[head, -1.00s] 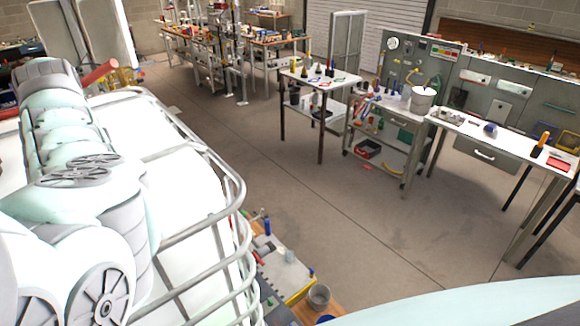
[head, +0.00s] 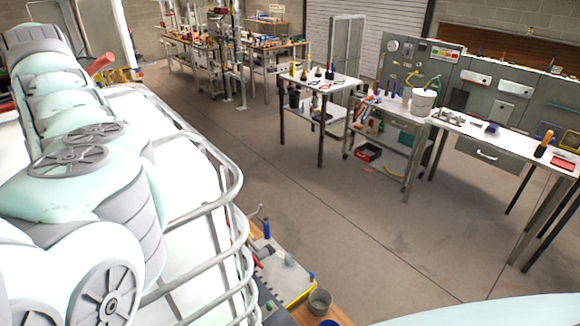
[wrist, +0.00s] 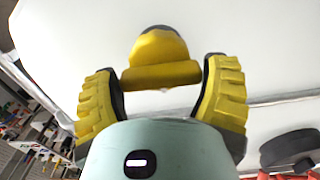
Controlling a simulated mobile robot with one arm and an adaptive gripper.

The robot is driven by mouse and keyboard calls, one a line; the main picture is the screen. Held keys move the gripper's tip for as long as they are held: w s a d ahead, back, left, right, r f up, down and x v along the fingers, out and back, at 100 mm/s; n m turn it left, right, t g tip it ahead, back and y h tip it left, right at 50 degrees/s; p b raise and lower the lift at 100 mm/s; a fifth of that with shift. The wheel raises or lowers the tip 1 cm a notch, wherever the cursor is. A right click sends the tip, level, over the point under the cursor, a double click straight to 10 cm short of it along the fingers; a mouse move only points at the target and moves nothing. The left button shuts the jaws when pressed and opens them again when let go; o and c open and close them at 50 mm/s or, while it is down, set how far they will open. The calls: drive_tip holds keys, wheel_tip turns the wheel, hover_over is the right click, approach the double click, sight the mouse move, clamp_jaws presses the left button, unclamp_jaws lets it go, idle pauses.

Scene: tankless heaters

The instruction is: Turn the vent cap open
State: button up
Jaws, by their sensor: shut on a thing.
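In the wrist view a yellow piece with a rounded, dark-tipped end and a crossbar (wrist: 160,75) stands out from a white surface; I take it to be the vent cap. My gripper (wrist: 161,82) has its yellow ribbed fingers on either side of the crossbar, shut on it. The contact faces are partly hidden by the fingers. How far the cap is turned cannot be told. In the head view my arm fills the left side, and neither the gripper nor the cap can be made out there.
A dark round knob (wrist: 290,146) is at the lower right of the wrist view, near the right finger. In the head view a metal rail frame (head: 215,200) runs beside my arm. Worktables (head: 325,82) and a cart stand farther back. The middle floor (head: 330,210) is clear.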

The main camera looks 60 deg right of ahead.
drive_tip(key=shift+n, duration=0.3)
idle(0.4)
drive_tip(key=o, duration=1)
drive_tip(key=shift+r, duration=3.8)
